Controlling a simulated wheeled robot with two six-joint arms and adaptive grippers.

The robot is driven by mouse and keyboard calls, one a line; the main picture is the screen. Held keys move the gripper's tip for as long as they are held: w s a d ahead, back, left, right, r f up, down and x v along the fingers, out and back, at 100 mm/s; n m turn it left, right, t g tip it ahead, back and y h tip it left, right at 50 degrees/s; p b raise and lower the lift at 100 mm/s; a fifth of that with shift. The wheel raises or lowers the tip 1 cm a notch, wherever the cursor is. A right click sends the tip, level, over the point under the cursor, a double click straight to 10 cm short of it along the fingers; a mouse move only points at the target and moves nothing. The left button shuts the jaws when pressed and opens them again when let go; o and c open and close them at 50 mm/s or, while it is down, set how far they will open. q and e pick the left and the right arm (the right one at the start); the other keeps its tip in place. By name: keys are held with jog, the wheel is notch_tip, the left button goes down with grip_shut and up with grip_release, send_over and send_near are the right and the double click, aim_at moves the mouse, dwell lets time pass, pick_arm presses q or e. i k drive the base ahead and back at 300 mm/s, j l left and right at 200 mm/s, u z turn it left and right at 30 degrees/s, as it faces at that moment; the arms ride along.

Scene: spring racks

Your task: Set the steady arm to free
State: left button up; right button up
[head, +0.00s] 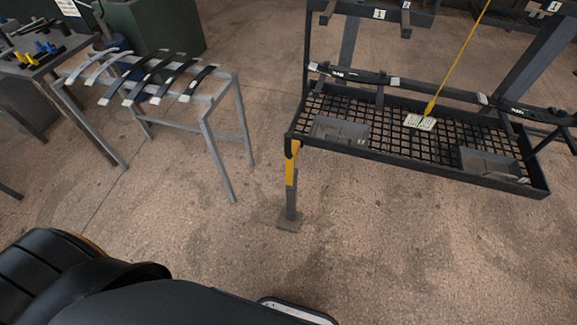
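A yellow-and-grey upright piece (291,175) stands at the front left corner of the dark rack (400,152). It hangs from the rack's corner and runs down to a grey foot plate (290,221) on the floor. It looks like the steady arm, but no marking on it can be read. It is close to vertical, and I cannot tell its setting. Neither of my grippers shows in the head view.
The rack has a mesh shelf with grey trays (341,130) and a pale tag (420,122) at a yellow cord (460,55). A metal stand (212,130) with several curved leaf springs (150,75) is at left. The floor between is clear.

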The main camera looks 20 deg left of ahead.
aim_at(293, 143)
jog(key=j+z, duration=0.2)
jog(key=z, duration=0.2)
jog(key=j+z, duration=0.2)
jog(key=z, duration=0.25)
jog(key=j+z, duration=0.2)
jog(key=z, duration=0.2)
jog(key=j+z, duration=0.15)
jog(key=z, duration=0.25)
jog(key=k+j+z, duration=0.25)
jog(key=k+j, duration=0.15)
jog(key=j, duration=0.35)
jog(key=k+j+z, duration=0.2)
jog(key=k+j, duration=0.3)
jog(key=j, duration=0.2)
jog(key=k+j+z, duration=0.25)
jog(key=k+j, duration=0.25)
jog(key=i+j, duration=0.3)
